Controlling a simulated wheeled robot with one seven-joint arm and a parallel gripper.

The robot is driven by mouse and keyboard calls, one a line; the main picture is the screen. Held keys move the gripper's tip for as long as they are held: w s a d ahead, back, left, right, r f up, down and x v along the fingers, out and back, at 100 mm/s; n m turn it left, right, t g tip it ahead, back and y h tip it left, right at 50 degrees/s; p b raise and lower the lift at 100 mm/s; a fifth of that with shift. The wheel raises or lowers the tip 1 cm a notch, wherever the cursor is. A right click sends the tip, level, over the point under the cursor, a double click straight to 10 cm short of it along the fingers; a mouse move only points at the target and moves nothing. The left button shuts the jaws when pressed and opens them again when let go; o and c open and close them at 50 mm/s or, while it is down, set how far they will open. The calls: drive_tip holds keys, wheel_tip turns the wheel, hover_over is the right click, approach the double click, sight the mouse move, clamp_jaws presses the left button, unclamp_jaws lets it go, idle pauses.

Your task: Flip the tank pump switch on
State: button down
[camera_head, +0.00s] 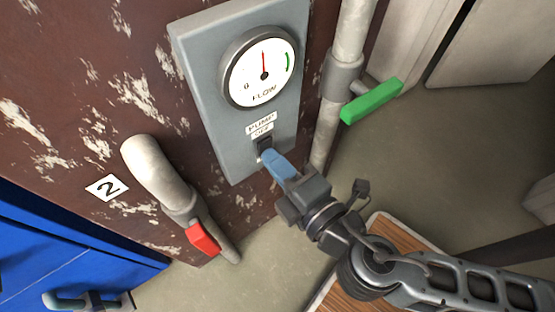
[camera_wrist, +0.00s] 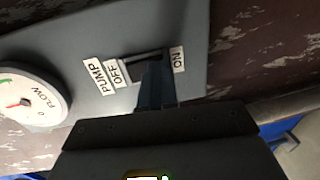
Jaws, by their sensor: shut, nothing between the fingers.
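The pump switch (camera_head: 264,143) is a small dark rocker on a grey panel (camera_head: 206,95), under the labels PUMP and OFF. In the wrist view the switch (camera_wrist: 142,57) sits in a dark slot between the OFF label (camera_wrist: 117,73) and the ON label (camera_wrist: 177,59). My gripper (camera_head: 268,156) is shut, with its blue fingertips at the switch's lower part. In the wrist view the fingers (camera_wrist: 156,65) cover part of the slot. I cannot tell whether they touch the switch or which way it is set.
A flow gauge (camera_head: 259,75) with a red needle sits above the switch. A pipe with a green handle (camera_head: 371,101) runs to the right. A pipe with a red handle (camera_head: 203,238) and a number 2 sign (camera_head: 107,187) are at left. A wooden-topped surface (camera_head: 325,297) lies below my arm.

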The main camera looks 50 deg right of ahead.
drive_tip(key=v, duration=0.7)
drive_tip(key=shift+s, duration=0.4)
drive_tip(key=shift+a, duration=0.1)
